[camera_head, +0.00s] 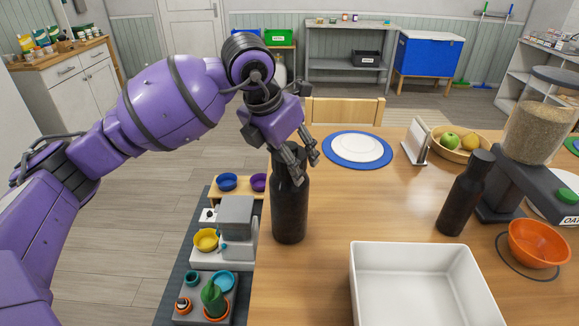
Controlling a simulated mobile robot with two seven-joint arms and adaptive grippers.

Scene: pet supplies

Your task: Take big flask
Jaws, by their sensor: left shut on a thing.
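A big black flask (290,205) stands upright near the left edge of the wooden table. My left gripper (296,165) comes down from above and is shut on the top of this flask, with its fingers hiding the cap. A second, smaller-looking black flask (465,194) stands on the right part of the table, slightly tilted in the picture. My right gripper is not in view.
A white bin (425,250) stands at the table's front. An orange bowl (538,243) and a grain dispenser (540,118) stand at the right. A blue-rimmed plate (357,162), a napkin holder (416,142) and a fruit basket (461,158) are at the back.

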